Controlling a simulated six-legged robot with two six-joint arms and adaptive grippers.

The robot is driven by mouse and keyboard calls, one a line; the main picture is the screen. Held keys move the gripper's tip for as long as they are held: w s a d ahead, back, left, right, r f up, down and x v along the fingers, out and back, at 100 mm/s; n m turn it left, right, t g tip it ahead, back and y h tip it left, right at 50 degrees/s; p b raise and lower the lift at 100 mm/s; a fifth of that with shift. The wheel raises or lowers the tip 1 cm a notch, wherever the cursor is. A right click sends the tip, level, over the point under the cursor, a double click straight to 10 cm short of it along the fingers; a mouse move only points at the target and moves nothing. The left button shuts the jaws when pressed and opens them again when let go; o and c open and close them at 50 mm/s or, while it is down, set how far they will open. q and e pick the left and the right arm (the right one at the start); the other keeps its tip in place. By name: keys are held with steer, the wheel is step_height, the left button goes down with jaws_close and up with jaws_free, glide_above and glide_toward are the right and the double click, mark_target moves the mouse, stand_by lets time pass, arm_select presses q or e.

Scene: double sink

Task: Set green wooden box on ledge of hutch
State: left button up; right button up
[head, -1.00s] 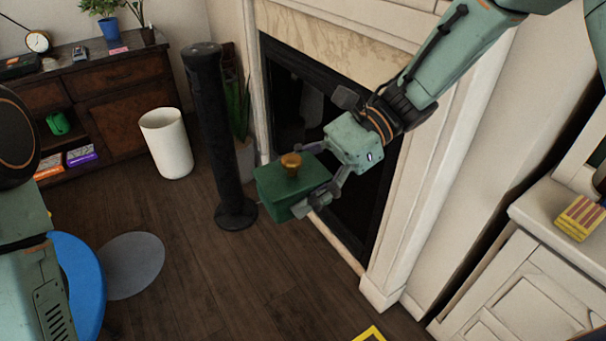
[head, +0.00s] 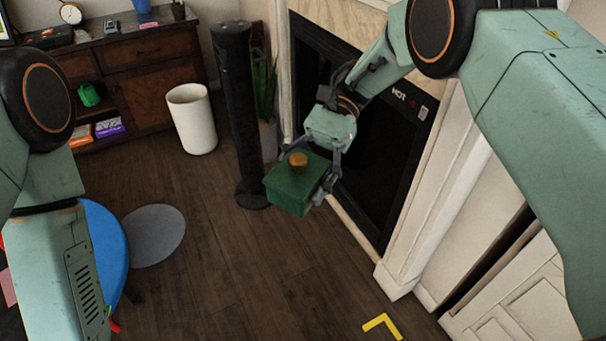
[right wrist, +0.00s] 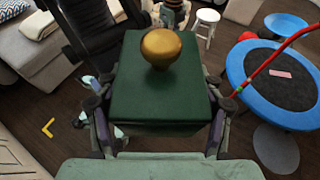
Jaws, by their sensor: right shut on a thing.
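The green wooden box (head: 290,190) has a round gold knob (head: 298,160) on its lid. My right gripper (head: 303,178) is shut on the box, with a finger on either side, and holds it in the air in front of the fireplace. In the right wrist view the box (right wrist: 160,95) sits between both fingers, with its knob toward the top. A white panelled cabinet (head: 525,300), perhaps the hutch, shows at the lower right. Its top is hidden behind my right arm. My left arm comes in at the left; its gripper is out of view.
A dark fireplace (head: 355,135) stands behind the box. A black tower (head: 235,110), a white bin (head: 192,118) and a plant (head: 264,90) stand left of it. A blue trampoline (head: 105,240) is at lower left. The floor in the middle is clear.

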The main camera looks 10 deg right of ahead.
mark_target(296, 185)
stand_by(0.5)
steer(key=shift+s+d+r+m+t+y, duration=0.35)
steer(key=shift+r+m+t+y, duration=0.2)
steer(key=shift+r+m+t, duration=0.15)
steer(key=shift+s+d+r+m+t+y, duration=0.3)
steer(key=shift+r+m+t+y, duration=0.35)
steer(key=shift+m, duration=0.2)
steer(key=shift+s+d+r+m+t+y, duration=0.35)
steer(key=shift+r+m+t+y, duration=0.2)
steer(key=shift+m+t, duration=0.2)
steer(key=shift+s+d+r+m+t+y, duration=0.25)
steer(key=shift+r+m+t, duration=0.3)
steer(key=shift+m+t, duration=0.2)
steer(key=shift+s+d+r+m+t+y, duration=0.25)
steer(key=shift+r+m+t, duration=0.35)
steer(key=shift+t, duration=0.25)
steer(key=shift+s+d+r+m+t+y, duration=0.2)
steer(key=shift+r+m+t, duration=0.25)
steer(key=shift+m+t, duration=0.35)
